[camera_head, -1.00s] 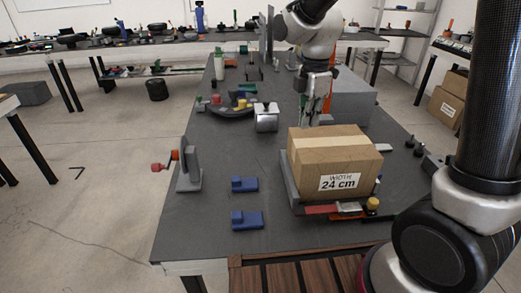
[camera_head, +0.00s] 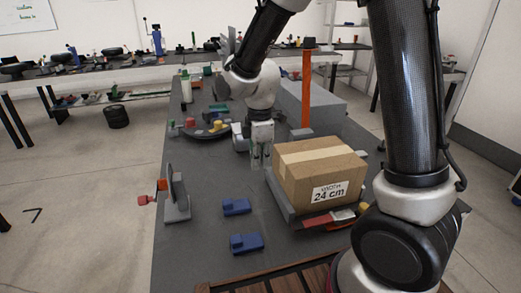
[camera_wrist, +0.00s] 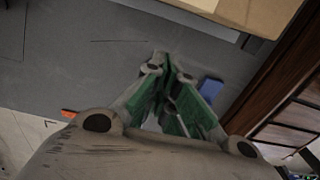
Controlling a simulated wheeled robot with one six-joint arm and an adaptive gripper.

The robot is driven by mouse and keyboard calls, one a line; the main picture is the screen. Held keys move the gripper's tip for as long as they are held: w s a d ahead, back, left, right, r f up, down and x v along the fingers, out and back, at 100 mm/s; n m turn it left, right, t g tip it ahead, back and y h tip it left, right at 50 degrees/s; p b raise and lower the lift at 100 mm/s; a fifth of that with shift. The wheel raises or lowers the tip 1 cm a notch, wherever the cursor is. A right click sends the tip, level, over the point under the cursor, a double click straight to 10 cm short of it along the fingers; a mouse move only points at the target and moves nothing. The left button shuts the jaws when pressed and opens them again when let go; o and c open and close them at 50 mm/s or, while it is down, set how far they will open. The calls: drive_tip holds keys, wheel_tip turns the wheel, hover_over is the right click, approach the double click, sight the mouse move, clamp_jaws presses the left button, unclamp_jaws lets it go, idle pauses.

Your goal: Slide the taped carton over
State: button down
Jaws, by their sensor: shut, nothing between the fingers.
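The taped carton (camera_head: 310,178) is a brown box with a pale tape strip on top and a "24 cm" label on its front. It rests on a low grey tray (camera_head: 282,204) on the right side of the dark table. My gripper (camera_head: 260,164) points down just left of the carton's far left corner. It is shut and empty. Whether it touches the carton cannot be told. In the wrist view the green-padded fingers (camera_wrist: 166,62) meet at their tips, and the carton (camera_wrist: 245,12) shows at the upper right, apart from them.
Two blue blocks (camera_head: 236,207) lie left of the tray. A grey stand with a red handle (camera_head: 175,200) stands at the table's left edge. A grey box (camera_head: 312,105) and an orange post (camera_head: 306,90) are behind the carton. The table between stand and blue blocks is clear.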

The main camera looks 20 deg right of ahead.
drive_tip(key=shift+d+f, duration=1.9)
drive_tip(key=shift+d, duration=0.15)
drive_tip(key=shift+d, duration=0.85)
drive_tip(key=shift+a, duration=0.1)
